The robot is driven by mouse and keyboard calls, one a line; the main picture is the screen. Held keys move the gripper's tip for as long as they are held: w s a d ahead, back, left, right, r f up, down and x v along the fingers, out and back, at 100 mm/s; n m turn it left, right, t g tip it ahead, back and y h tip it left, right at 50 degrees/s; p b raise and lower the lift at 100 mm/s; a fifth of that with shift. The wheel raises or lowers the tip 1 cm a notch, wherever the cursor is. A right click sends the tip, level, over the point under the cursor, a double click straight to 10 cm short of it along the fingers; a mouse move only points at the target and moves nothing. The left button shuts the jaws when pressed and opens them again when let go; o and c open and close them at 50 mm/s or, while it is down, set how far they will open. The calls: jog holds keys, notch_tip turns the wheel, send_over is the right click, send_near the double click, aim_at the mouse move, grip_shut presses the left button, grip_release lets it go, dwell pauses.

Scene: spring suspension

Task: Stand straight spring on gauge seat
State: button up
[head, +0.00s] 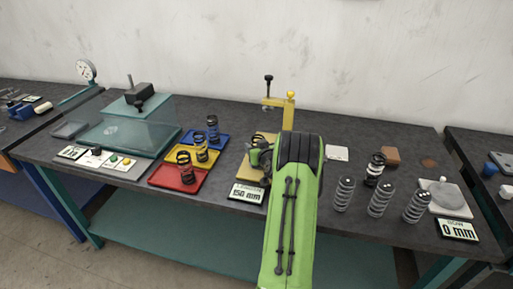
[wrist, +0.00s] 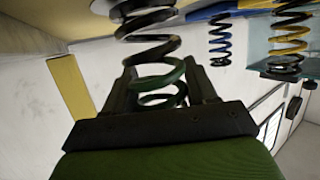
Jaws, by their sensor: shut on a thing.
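My gripper (head: 260,155) is shut on a dark coil spring with a green band. The spring (wrist: 150,50) shows between the two jaws (wrist: 160,95) in the wrist view, where the picture is turned over and the table side is at the top. In the head view the gripper is over the yellow gauge (head: 291,112), at its yellow base (head: 247,172). The gauge's yellow post (wrist: 72,88) is beside the jaws in the wrist view. My arm hides part of the gauge and seat. I cannot tell whether the spring touches the seat.
Several grey springs (head: 380,199) and a black-and-white spring (head: 375,170) stand at right. A 150 mm display (head: 246,194) is in front of the gauge.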

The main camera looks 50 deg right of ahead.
jog(key=o, duration=1.2)
